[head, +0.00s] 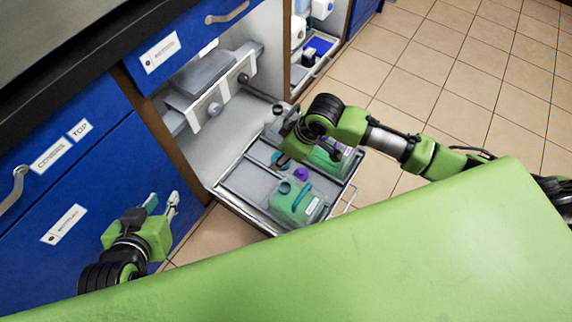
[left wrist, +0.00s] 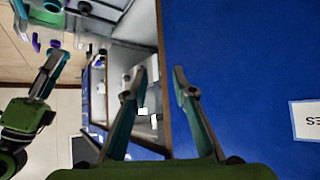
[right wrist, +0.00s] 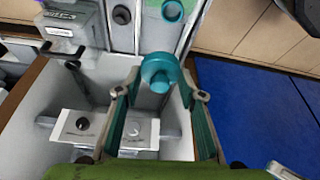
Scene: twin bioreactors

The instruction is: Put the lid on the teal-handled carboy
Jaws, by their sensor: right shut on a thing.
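The teal-handled carboy (head: 297,203) stands upright in the pull-out tray (head: 238,188), translucent green, with a teal handle and an uncovered teal-rimmed mouth (head: 284,187). Its mouth also shows at the top of the right wrist view (right wrist: 172,10). My right gripper (head: 286,150) is shut on a teal lid (right wrist: 160,72), which it holds apart from the mouth, on the cabinet side in the head view. My left gripper (head: 163,202) is open and empty in front of the blue cabinet; its spread fingers show in the left wrist view (left wrist: 159,75).
A second green carboy (head: 328,160) is partly hidden behind my right arm. A purple lid-like piece (head: 300,174) is between the carboys. A grey apparatus (head: 205,75) stands inside the open cabinet. Tiled floor (head: 440,70) is clear beyond the tray.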

